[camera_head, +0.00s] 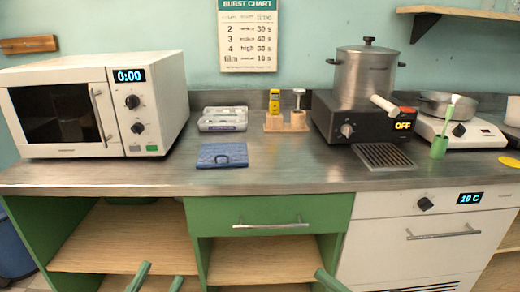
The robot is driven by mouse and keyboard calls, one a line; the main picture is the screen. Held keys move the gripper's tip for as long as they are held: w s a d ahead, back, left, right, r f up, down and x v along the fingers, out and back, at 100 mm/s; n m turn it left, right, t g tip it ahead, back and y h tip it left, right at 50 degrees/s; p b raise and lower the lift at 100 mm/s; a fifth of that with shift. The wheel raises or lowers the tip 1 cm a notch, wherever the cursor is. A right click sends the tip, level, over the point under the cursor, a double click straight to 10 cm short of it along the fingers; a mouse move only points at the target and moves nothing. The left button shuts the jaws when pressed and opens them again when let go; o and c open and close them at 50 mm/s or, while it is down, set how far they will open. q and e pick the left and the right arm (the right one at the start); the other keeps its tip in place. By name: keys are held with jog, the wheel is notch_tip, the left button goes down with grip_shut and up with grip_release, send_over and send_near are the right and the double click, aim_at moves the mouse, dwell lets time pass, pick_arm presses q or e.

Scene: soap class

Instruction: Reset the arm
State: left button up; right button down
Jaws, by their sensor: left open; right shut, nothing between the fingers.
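My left gripper (162,272) shows at the bottom edge, left of centre, as two green fingers held apart with nothing between them. My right gripper (322,273) shows at the bottom edge, right of centre, as one green shape with its fingers together and empty. Both are low in the picture, in front of the open shelves and below the counter (290,180). The rest of both arms is out of view.
A white microwave (55,113) stands left on the counter. A steel pot (365,78) stands on a black heater. The green drawer (268,212) is shut.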

jog(key=s+a+r+m+t+h, duration=0.1)
jog(key=s+r+m+t+h, duration=0.1)
jog(key=s+r+m+t, duration=0.4)
jog(key=s+a+r+m+t+h, duration=0.1)
jog(key=s+a+r+m+h, duration=0.15)
jog(key=s+r+m, duration=0.7)
pick_arm(q)
notch_tip(320, 180, down, 9)
jog(key=a+n+g+y+p, duration=0.3)
jog(key=n+g+y+p, duration=0.4)
jog(key=p, duration=1.2)
pick_arm(e)
jog(key=w+d+f+m+g+h, duration=0.3)
jog(key=d+f+m+g+h, duration=0.1)
jog(key=f+m+g+h, duration=0.35)
pick_arm(q)
jog(key=s+f+g+p, duration=0.5)
jog(key=s+p, duration=0.1)
jog(key=shift+s+a+f, duration=0.15)
jog(key=shift+s+f, duration=0.2)
jog(key=shift+f, duration=0.05)
pick_arm(e)
jog(key=s+f+m+g, duration=0.1)
jog(key=s+f+g, duration=0.3)
jog(key=s+f, duration=0.2)
jog(key=shift+s, duration=0.35)
jog(key=shift+d+f+g, duration=0.1)
jog(key=shift+g, duration=0.15)
